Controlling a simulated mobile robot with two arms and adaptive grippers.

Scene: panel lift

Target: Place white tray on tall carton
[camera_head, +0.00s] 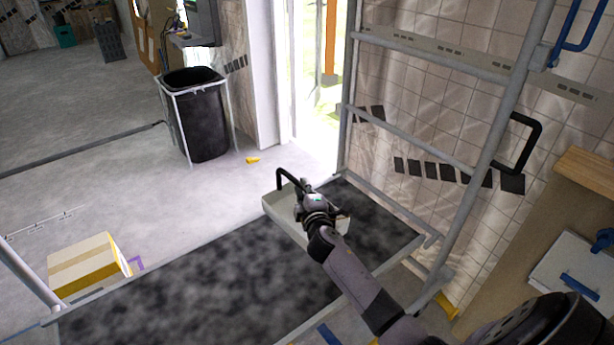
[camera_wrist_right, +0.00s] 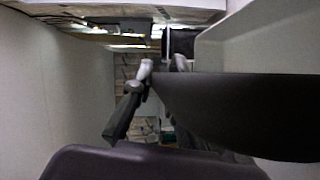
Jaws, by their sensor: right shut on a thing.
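In the right wrist view, pale walls stand on both sides and a dark bar crosses near the fingers (camera_wrist_right: 145,95). A cardboard carton (camera_head: 84,263) stands at the lower left of the head view; I cannot tell its height. My left gripper is out of view.
The dark platform (camera_head: 200,287) has a grey metal frame (camera_head: 503,120) at its right. A black bin (camera_head: 205,120) stands behind. A brown unit (camera_head: 590,170) and a white panel with blue handles (camera_head: 565,262) are at the right. Floor at the left is mostly clear.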

